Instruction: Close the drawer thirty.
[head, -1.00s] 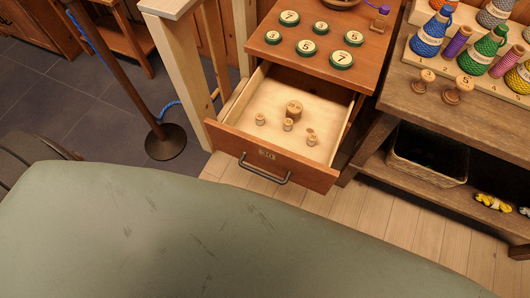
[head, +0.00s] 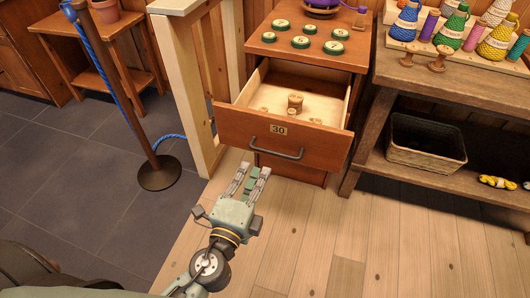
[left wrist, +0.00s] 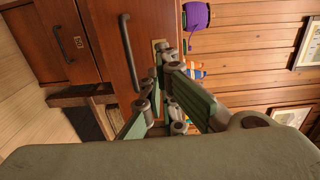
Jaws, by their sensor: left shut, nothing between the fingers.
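The drawer labelled 30 (head: 235,128) is pulled open from the wooden cabinet, with a dark bar handle (head: 277,150) on its front. Wooden spools (head: 295,102) stand inside it. My left gripper (head: 254,172) is shut and empty, just below and in front of the drawer front, left of the handle as pictured; contact cannot be told. In the left wrist view, my left gripper's fingers are close to a wooden drawer front with a bar handle (left wrist: 130,55); its label is partly hidden by the fingers. My right gripper is not in view.
Round green numbered discs (head: 303,42) lie on the cabinet top. A workbench (head: 435,70) with cones of yarn and a lower basket (head: 425,142) stands right. A rope post (head: 155,172) and pale wooden frame (head: 185,80) stand left. The plank floor in front is clear.

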